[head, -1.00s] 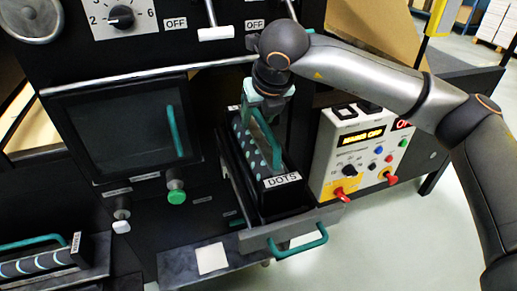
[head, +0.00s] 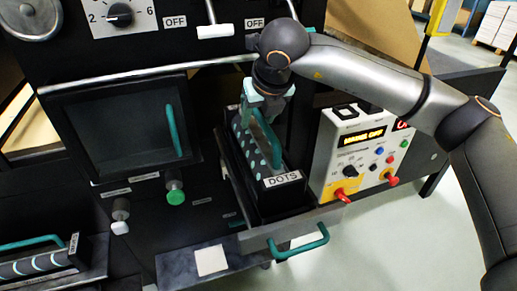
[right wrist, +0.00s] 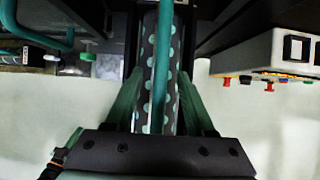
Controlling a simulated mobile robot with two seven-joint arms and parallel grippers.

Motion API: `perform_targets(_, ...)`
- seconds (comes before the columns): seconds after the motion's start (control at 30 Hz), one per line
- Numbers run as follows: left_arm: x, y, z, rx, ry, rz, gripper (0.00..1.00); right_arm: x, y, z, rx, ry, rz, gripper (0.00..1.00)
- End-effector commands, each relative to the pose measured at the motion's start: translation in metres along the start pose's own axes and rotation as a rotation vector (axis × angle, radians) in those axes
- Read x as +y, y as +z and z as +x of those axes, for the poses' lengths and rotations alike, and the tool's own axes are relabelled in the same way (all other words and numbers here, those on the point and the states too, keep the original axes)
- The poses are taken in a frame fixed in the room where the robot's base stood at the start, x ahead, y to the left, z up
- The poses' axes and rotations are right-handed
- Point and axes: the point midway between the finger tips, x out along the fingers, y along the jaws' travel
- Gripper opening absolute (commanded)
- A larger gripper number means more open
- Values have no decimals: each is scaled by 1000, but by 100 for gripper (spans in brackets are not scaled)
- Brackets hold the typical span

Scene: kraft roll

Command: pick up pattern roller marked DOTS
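The pattern roller (head: 243,135), dark with pale teal dots, lies in a black cradle whose white label (head: 282,180) reads DOTS. A teal bar handle (head: 268,143) runs lengthwise above it. My right gripper (head: 265,100) points down over the far part of the roller. In the right wrist view, the fingers of my right gripper (right wrist: 156,100) are apart, one on each side of the handle (right wrist: 161,60) and dotted roller (right wrist: 148,75). I see no finger contact with the handle. The gripper hides part of the roller's far end. My left gripper is not in view.
A white control box (head: 357,150) with knobs stands close right of the cradle. A teal pull handle (head: 300,245) juts out in front. A dark windowed door (head: 125,125) is at left. Another roller with a teal handle (head: 30,243) lies at the lower left.

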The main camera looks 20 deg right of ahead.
Motion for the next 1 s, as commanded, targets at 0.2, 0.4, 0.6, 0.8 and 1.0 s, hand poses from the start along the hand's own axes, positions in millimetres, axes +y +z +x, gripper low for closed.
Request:
perform_targets(0.2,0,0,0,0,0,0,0,0,0,0,0,0,0,30)
perform_targets(0.4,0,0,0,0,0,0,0,0,0,0,0,0,0,7)
perform_targets(0.6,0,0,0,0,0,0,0,0,0,0,0,0,0,0)
perform_targets(0.8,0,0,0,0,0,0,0,0,0,0,0,0,0,0)
perform_targets(1.0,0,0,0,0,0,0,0,0,0,0,0,0,0,0)
